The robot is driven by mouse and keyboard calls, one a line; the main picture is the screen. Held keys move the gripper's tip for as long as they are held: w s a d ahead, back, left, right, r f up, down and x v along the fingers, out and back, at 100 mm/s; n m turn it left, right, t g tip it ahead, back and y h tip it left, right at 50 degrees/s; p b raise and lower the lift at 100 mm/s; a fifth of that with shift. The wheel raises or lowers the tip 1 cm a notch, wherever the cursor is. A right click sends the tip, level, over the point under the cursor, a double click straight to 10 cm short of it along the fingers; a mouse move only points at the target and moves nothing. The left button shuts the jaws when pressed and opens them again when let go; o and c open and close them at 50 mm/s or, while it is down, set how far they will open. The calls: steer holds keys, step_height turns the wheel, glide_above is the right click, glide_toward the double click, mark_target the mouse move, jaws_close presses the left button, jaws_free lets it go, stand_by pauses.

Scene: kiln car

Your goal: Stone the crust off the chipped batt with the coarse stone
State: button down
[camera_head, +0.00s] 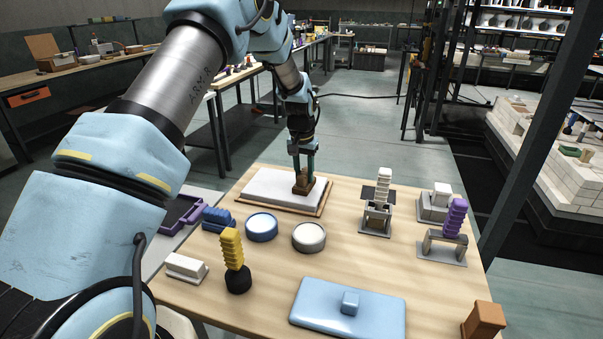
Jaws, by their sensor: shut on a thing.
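My gripper (303,172) points down at the far side of the wooden table. It is shut on a small brown block (303,187), which looks like the coarse stone. The block is at the right part of a white slab (268,187), apparently the batt, and seems to touch its top. The slab lies flat on a thin wooden board (290,207). I cannot make out the chip or any crust at this size. My fingers hide part of the block.
A yellow-handled tool (232,249), a blue lidded box (345,309), a brown block (484,321) and a purple-handled tool (455,217) stand nearer or to the right.

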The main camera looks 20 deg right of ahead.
steer(key=shift+s+d, duration=1.25)
steer(key=shift+d, duration=0.25)
step_height(320, 180, up, 7)
steer(key=p, duration=0.3)
steer(key=shift+p, duration=0.4)
steer(key=shift+a, duration=0.15)
